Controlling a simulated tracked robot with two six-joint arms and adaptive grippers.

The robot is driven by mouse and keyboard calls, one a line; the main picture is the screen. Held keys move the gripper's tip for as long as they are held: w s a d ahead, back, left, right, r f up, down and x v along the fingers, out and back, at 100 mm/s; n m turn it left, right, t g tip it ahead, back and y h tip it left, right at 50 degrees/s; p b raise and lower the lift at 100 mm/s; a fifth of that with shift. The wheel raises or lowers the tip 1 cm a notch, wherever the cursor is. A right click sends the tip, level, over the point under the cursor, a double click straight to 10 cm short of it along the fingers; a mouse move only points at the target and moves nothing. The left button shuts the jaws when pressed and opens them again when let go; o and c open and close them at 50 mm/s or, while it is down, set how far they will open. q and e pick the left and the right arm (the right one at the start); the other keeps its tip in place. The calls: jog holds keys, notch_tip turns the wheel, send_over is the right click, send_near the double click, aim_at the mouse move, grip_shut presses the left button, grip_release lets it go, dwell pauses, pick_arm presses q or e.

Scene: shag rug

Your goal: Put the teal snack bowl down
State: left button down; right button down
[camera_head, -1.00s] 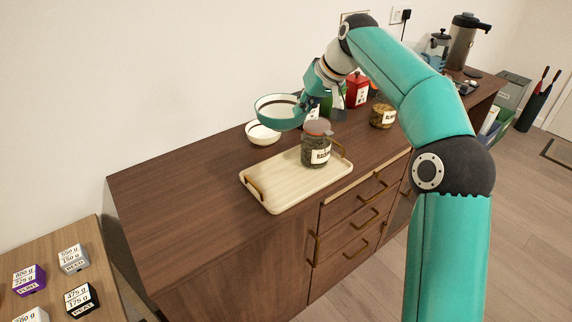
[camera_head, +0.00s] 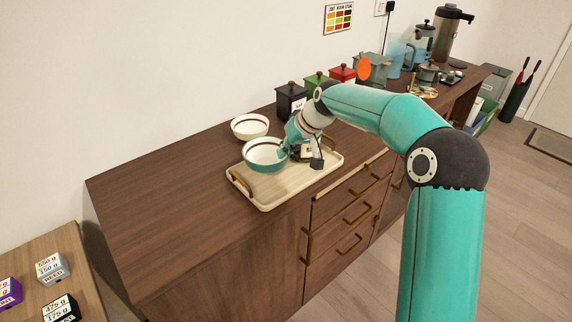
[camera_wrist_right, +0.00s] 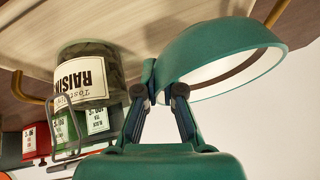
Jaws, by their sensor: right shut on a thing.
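The teal snack bowl (camera_head: 265,156), pale inside with a dark band, is upright over the far left part of the wooden tray (camera_head: 268,203). My right gripper (camera_head: 286,149) is shut on its right side. In the right wrist view the bowl (camera_wrist_right: 222,48) shows with its wall between the fingertips (camera_wrist_right: 165,82). I cannot tell whether its base touches the tray. A jar labelled raisins (camera_wrist_right: 84,75) stands on the tray beside the gripper. In the head view my wrist mostly hides that jar. My left gripper is not in view.
A cream bowl (camera_head: 250,127) stands on the sideboard just behind the tray. Black (camera_head: 291,98), green (camera_head: 316,82) and red (camera_head: 342,74) canisters stand along the wall. The sideboard's left part (camera_head: 160,205) is clear.

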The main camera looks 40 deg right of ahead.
aim_at(286, 174)
jog(key=shift+f, duration=2.1)
jog(key=c, duration=1.3)
grip_release()
jog(key=shift+f, duration=0.1)
jog(key=v, duration=1.2)
